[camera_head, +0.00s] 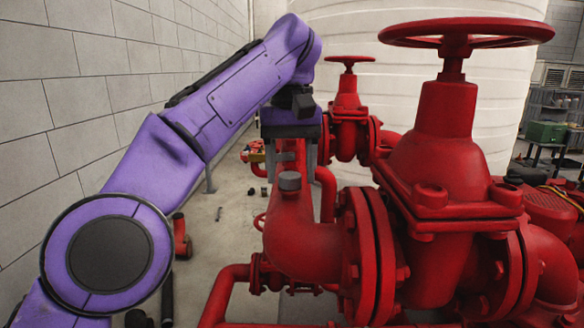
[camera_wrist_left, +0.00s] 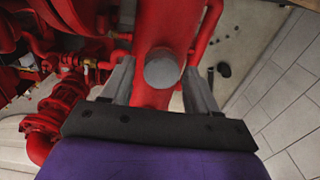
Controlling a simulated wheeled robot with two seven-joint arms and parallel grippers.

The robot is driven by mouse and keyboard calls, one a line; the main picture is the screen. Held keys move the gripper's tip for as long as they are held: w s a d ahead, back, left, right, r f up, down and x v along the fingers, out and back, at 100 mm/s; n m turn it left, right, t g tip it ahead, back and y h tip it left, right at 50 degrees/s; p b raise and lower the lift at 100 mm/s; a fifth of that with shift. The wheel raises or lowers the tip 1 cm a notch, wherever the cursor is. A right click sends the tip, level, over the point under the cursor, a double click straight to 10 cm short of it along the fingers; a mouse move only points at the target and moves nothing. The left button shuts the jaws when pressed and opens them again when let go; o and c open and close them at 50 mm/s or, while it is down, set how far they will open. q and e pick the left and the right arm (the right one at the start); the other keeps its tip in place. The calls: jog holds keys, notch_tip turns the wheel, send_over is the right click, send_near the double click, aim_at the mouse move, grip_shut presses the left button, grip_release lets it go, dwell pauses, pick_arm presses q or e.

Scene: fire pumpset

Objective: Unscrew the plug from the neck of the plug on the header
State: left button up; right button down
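The plug (camera_head: 290,181) is a grey round cap on top of the neck of the red header (camera_head: 300,235). In the left wrist view the plug (camera_wrist_left: 162,70) shows end-on as a grey disc. My left gripper (camera_head: 291,163) points down just behind and above the plug in the head view. In the left wrist view the gripper (camera_wrist_left: 158,75) is open, one finger each side of the plug, with gaps visible. The fingers do not touch the plug. How far above it they are I cannot tell. My right gripper is out of view.
A large red valve with a handwheel (camera_head: 466,32) stands right of the header, and a smaller valve (camera_head: 348,105) stands behind. A grey block wall (camera_head: 70,100) is on the left. The floor between wall and pipes has small loose items.

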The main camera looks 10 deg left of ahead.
pick_arm(q)
jog(key=m, duration=0.5)
jog(key=shift+m, duration=0.3)
jog(key=m+p, duration=0.1)
jog(key=m, duration=0.5)
jog(key=shift+r+p, duration=0.15)
jog(key=shift+p, duration=0.15)
jog(key=m, duration=0.3)
jog(key=shift+p, duration=0.3)
jog(key=m+p, duration=0.1)
jog(key=m, duration=0.2)
jog(key=m+p, duration=0.1)
jog(key=m, duration=0.2)
jog(key=shift+r, duration=0.1)
jog(key=shift+f+m+p, duration=0.2)
jog(key=shift+m+p, duration=0.2)
jog(key=shift+m, duration=0.8)
